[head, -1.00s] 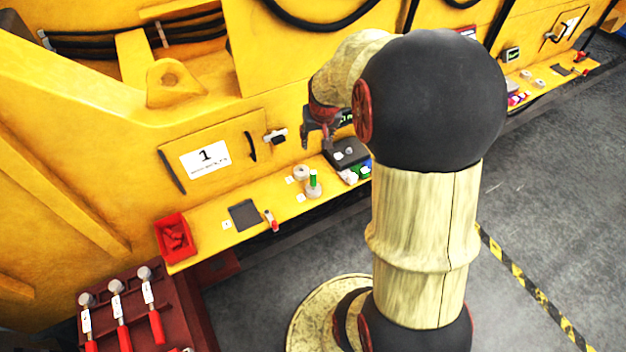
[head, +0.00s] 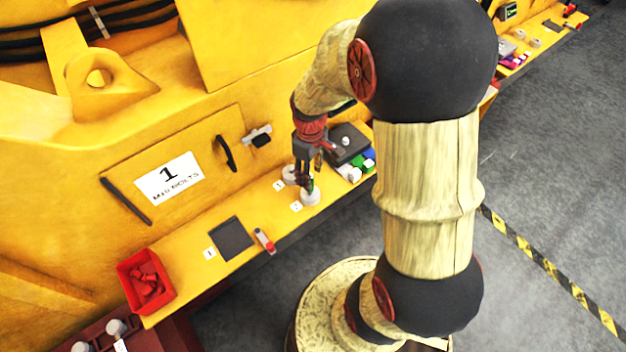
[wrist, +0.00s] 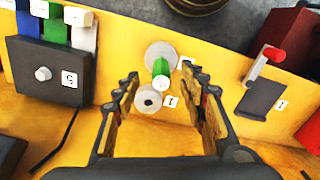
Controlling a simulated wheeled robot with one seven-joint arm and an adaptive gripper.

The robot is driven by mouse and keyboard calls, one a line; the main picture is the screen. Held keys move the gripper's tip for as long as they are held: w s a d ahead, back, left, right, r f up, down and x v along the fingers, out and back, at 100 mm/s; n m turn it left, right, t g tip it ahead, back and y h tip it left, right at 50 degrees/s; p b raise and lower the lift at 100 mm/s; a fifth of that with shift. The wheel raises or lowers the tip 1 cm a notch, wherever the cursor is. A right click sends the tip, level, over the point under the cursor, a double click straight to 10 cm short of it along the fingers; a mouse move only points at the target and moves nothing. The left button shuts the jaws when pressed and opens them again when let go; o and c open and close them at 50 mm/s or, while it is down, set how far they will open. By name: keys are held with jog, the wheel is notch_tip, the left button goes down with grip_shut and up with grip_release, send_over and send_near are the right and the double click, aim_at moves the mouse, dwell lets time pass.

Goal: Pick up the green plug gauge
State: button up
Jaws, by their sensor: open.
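The green plug gauge (wrist: 160,68) stands upright on a round grey casting (wrist: 157,50) in the wrist view, its pale end facing the camera. A second round casting (wrist: 148,98) with a centre hole is beside it, nearer my gripper's base. My gripper (wrist: 160,80) is open, its fingers on either side of the gauge with gaps showing; nothing is held. In the head view my gripper (head: 305,182) is down over the castings and partly hides the green gauge (head: 310,187). The gauge's casting (head: 310,199) shows below it.
A dark block (head: 346,142) with green, blue and white pieces stands right of the castings. A red-handled tool (head: 264,240), a dark pad (head: 231,239) and a red bin (head: 134,286) lie left along the yellow ledge (head: 190,270). The machine wall rises behind.

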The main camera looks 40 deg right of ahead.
notch_tip(320, 180, down, 6)
jog(key=shift+w+a+f+b, duration=0.15)
jog(key=shift+f+b, duration=0.1)
jog(key=shift+b, duration=0.5)
jog(key=shift+c, duration=0.9)
grip_shut()
